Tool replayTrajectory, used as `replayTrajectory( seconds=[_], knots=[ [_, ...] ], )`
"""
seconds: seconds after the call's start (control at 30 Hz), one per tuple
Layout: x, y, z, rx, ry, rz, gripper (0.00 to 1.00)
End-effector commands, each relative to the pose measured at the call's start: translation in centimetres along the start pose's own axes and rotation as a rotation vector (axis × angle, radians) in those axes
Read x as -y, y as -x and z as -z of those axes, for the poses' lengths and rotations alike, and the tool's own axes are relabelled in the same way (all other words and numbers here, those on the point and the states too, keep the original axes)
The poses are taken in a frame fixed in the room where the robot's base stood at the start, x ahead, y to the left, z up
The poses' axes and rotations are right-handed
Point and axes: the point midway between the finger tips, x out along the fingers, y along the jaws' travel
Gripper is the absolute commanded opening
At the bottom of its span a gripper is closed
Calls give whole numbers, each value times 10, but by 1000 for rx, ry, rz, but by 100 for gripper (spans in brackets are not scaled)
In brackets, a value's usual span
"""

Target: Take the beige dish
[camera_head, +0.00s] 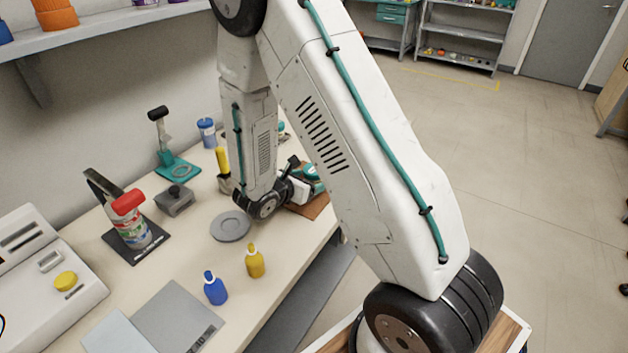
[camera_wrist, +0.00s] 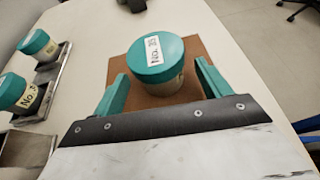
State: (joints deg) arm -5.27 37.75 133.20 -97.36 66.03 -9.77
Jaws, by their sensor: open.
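A round container with a teal lid and a white number label (camera_wrist: 152,55) stands upright on a brown square board (camera_wrist: 198,48) in the wrist view. Its body under the lid looks beige; I see no other plain beige dish. My gripper (camera_wrist: 162,72) is open, with one teal finger on each side of this container and small gaps showing. In the head view my gripper (camera_head: 306,178) is at the far right end of the bench, partly hidden by my arm. The brown board (camera_head: 318,207) shows under it there, and the container cannot be made out clearly.
Two similar teal-lidded jars (camera_wrist: 38,43) (camera_wrist: 15,92) stand on metal stands at the left. On the bench are a grey disc (camera_head: 230,227), a yellow bottle (camera_head: 254,261), a blue bottle (camera_head: 215,289) and a red-capped bottle (camera_head: 135,222). The bench's right edge is close to the board.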

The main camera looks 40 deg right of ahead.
Motion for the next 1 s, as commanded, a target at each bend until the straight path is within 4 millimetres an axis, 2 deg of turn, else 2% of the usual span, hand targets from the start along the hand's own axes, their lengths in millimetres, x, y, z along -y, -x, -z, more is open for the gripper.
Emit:
replayTrajectory(
  seconds=[0.03, 0.17, 0.43, 0.47, 0.67, 1.0],
  knots=[
    [2, -9, 1, 0, 0, 5, 76],
    [1, -22, 0, 0, -1, 3, 76],
    [0, -25, 0, 0, -1, 1, 76],
    [0, -25, 0, 0, -1, 1, 71],
    [0, -25, 0, 0, -1, 1, 15],
    [0, -24, -1, 1, -2, 1, 13]
  ],
)
